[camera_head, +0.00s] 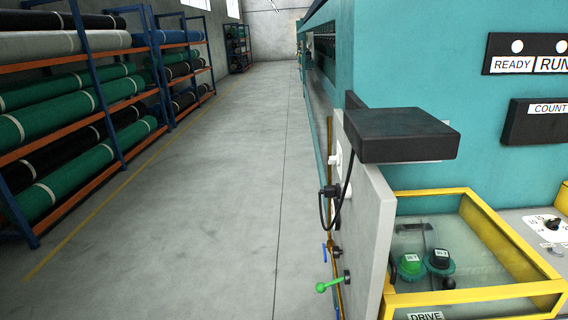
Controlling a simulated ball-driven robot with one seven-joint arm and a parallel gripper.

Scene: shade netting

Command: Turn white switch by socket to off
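A small white fitting (336,160), which looks like the white switch, sticks out from the left face of a grey panel (370,205) on the teal machine. I see that face almost edge-on, so the switch position cannot be told. Just below it a black plug (328,191) sits at the panel, with a black cable looping up and down beside it. The socket behind the plug is hidden. My gripper is not in view.
A dark box (400,135) juts out above the panel. Below are a green-handled lever (330,285), a blue handle (325,254) and a yellow-framed clear cover (470,205) over green and dark knobs. Racks of rolls (80,110) stand left; the aisle floor (210,200) is clear.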

